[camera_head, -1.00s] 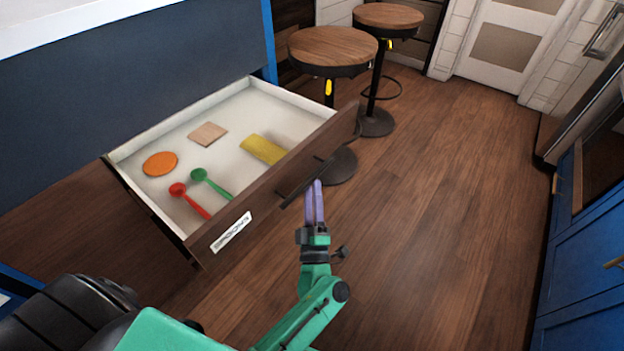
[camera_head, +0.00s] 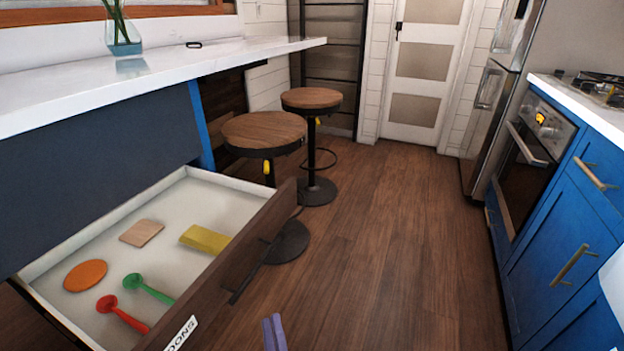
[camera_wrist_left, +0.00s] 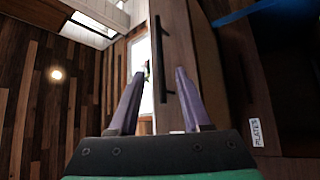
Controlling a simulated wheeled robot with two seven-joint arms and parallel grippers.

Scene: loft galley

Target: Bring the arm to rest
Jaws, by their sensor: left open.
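My left gripper (camera_head: 273,333) shows only by its purple fingertips at the bottom edge of the head view, to the right of the open drawer's front. The rest of that arm is out of the picture. In the left wrist view the gripper (camera_wrist_left: 158,80) has its two fingers apart, with nothing held between them. A drawer front with a dark bar handle (camera_wrist_left: 160,75) lies beyond the fingers there; I cannot tell whether they touch it. My right gripper is not in view.
The open drawer (camera_head: 262,235) holds a red spoon (camera_head: 122,312), a green spoon (camera_head: 148,288), an orange disc (camera_head: 86,275), a wooden square (camera_head: 142,232) and a yellow block (camera_head: 205,239). Two stools (camera_head: 263,131) stand behind it. Wooden floor (camera_head: 390,250) is clear to the right.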

